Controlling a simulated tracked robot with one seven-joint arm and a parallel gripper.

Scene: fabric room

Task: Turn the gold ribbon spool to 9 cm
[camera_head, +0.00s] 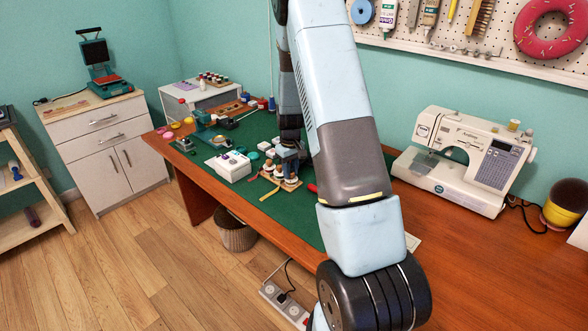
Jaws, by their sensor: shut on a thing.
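A small wooden ribbon holder (291,184) stands on the green mat, with several small spools on it. A gold ribbon end (269,194) hangs out at its front left and lies towards the mat's front edge. My gripper (287,163) points down over the holder and is shut on a spool there, which looks like the gold ribbon spool. The fingers hide most of that spool, and the arm covers part of the area. Any length marks are too small to read.
A white box (229,166) stands just left of the holder. A red item (312,188) lies close on its right. Small craft items crowd the table's far left end. A sewing machine (465,160) stands on the right. The mat in front is mostly clear.

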